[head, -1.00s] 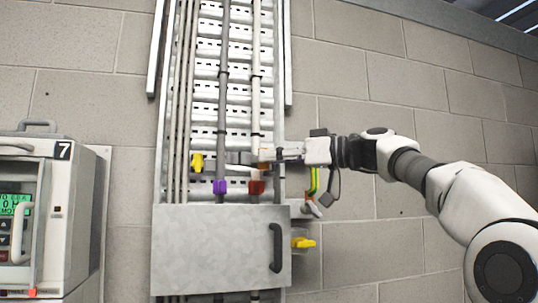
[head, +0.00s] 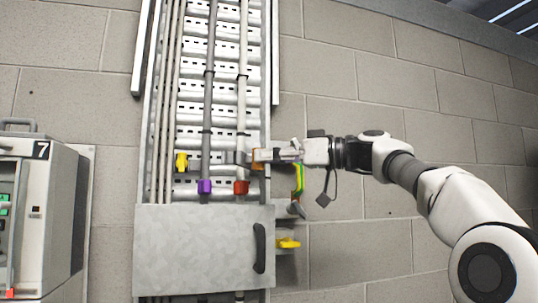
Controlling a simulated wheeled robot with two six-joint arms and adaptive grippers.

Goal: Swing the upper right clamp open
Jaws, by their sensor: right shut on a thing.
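A yellow clamp handle (head: 181,162) shows to the left of the dark pipe, and another yellow handle (head: 288,243) sticks out right of the grey cover box. My left gripper is not in view.
A purple collar (head: 205,187) and a red collar (head: 241,188) sit on the two pipes below the gripper. The grey box (head: 200,245) with a black handle (head: 260,248) stands below. A white cabinet (head: 40,190) is at left; bare block wall lies to the right.

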